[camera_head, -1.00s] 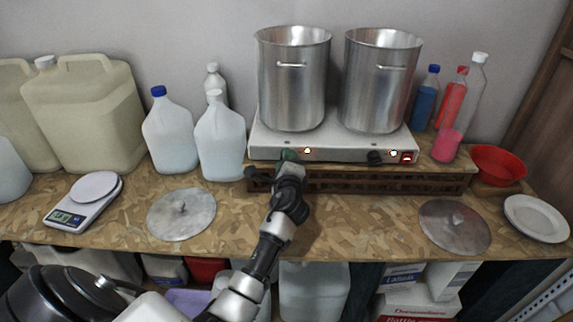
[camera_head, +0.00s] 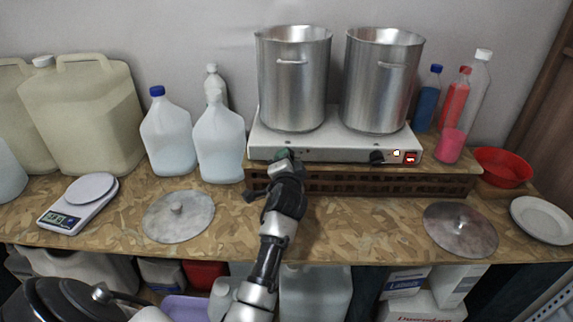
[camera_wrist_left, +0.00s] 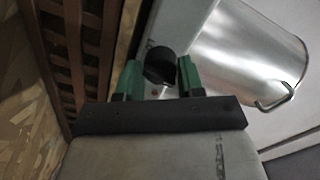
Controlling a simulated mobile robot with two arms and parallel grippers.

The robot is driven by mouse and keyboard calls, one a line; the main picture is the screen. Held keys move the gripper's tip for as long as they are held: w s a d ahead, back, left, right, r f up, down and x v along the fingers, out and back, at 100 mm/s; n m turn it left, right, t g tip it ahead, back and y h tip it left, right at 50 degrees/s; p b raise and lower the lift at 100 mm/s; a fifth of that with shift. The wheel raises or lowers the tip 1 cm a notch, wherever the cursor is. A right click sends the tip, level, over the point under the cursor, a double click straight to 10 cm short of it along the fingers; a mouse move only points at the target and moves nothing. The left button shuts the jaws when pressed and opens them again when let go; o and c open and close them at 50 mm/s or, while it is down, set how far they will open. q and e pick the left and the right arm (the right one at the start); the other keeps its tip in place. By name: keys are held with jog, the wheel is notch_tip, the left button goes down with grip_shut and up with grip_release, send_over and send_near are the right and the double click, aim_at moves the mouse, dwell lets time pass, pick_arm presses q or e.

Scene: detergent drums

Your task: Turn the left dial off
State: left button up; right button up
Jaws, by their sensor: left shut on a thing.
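The white two-burner hotplate (camera_head: 340,148) stands on a slatted wooden riser, with a dial on each side of its front. My left gripper (camera_head: 283,157) is at the left dial, which it hides in the head view. In the left wrist view, the black left dial (camera_wrist_left: 160,66) sits between the green fingertips of my gripper (camera_wrist_left: 160,76), which is shut on it. The right dial (camera_head: 377,157) is black and free, with a lit lamp (camera_head: 396,153) beside it. No lit lamp shows beside the left dial. My right gripper is not in view.
Two steel pots (camera_head: 293,80) (camera_head: 382,82) stand on the hotplate. Jugs (camera_head: 219,142) and a scale (camera_head: 79,203) are to the left. Pot lids (camera_head: 179,216) (camera_head: 460,230) lie on the bench. Bottles (camera_head: 455,105), a red bowl (camera_head: 502,167) and a plate (camera_head: 541,219) are to the right.

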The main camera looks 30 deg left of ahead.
pick_arm(q)
jog(key=shift+f+n, duration=0.15)
jog(key=shift+n, duration=0.35)
dwell(0.3)
jog(key=o, duration=0.9)
